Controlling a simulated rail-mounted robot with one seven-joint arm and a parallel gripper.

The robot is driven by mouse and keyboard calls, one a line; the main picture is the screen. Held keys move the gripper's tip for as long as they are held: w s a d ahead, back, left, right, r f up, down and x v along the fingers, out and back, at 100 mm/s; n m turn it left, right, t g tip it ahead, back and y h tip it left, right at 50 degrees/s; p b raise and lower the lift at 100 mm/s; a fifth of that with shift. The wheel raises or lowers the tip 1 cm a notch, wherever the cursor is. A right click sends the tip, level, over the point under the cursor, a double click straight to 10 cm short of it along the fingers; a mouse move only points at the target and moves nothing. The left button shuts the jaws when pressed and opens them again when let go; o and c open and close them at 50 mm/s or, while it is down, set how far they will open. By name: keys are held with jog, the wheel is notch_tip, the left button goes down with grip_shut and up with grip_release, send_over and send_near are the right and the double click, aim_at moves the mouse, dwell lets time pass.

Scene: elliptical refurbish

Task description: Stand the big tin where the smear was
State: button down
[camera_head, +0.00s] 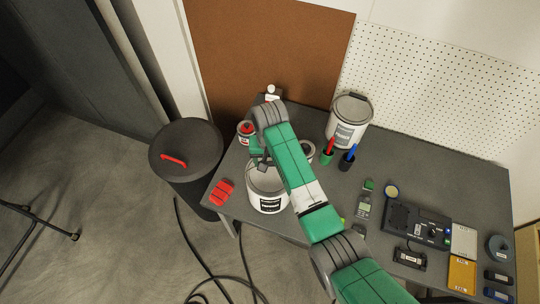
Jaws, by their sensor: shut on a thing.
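A big white tin (267,203) with a grey top and a dark-edged label is at the table's front left edge. My gripper (262,166) reaches down to the back of its rim and is shut on it; the fingertips are small and partly hidden by my arm. The tin looks upright; whether its base touches the table cannot be told. A second large white tin (347,128) with a similar label stands at the back by the pegboard. No smear shows; my arm and the front tin cover part of the table.
A red brush-like block (220,192) lies left of the front tin. A small red-and-white tin (245,132) stands behind it. Red and blue tools stand in cups (346,160). Electronics (416,224) fill the right. A dark lidded bin (186,150) stands left of the table.

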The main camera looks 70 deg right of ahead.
jog(key=shift+w+d+f, duration=0.1)
jog(key=shift+f, duration=0.75)
jog(key=shift+c, duration=1.6)
grip_release()
jog(key=shift+f, duration=0.1)
notch_tip(320, 180, up, 12)
